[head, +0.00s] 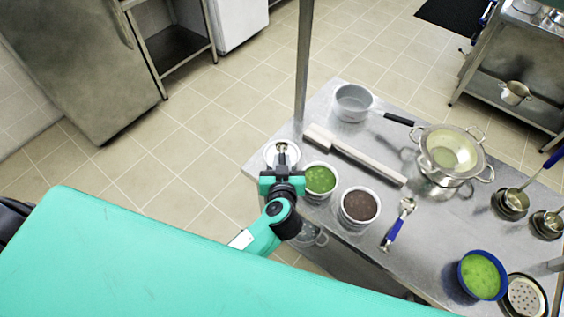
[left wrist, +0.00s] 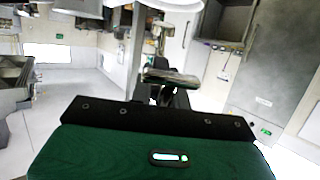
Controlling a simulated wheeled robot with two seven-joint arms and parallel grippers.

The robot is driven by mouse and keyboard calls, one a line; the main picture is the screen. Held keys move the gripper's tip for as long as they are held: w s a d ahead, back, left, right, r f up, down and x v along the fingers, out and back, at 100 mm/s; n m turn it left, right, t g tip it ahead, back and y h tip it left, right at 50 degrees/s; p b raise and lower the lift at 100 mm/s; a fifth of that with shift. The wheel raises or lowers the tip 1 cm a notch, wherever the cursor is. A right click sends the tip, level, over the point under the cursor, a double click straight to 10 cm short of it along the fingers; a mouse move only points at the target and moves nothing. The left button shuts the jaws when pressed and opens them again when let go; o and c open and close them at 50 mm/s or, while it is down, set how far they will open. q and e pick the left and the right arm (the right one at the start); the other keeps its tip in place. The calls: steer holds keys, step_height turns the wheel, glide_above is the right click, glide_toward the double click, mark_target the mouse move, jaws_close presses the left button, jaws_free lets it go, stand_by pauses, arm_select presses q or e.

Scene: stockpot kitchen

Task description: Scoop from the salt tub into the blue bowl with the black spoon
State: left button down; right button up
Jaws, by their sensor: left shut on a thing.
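The salt tub (head: 269,154), pale with white contents, stands at the left corner of the steel table. My left gripper (head: 283,157) is over this tub and hides part of it. It is shut on a thin thing that I take for the black spoon; a dark piece (left wrist: 166,97) shows between the jaws in the left wrist view. The spoon's bowl is not clearly visible, so I cannot tell whether it touches the salt. The blue bowl (head: 463,283) stands at the table's lower right with green contents. My right gripper is not in view.
Tubs of green (head: 320,179) and brown (head: 360,205) contents stand right of the salt tub. A blue-handled spoon (head: 396,229), a long pale bar (head: 352,153), a grey pan (head: 352,103) and a colander on a pot (head: 453,153) are on the table. A post (head: 303,60) rises behind the salt tub.

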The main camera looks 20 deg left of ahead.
arm_select(q)
steer(key=shift+f+b, duration=2.15)
steer(key=shift+f, duration=1.4)
steer(key=shift+w, duration=0.1)
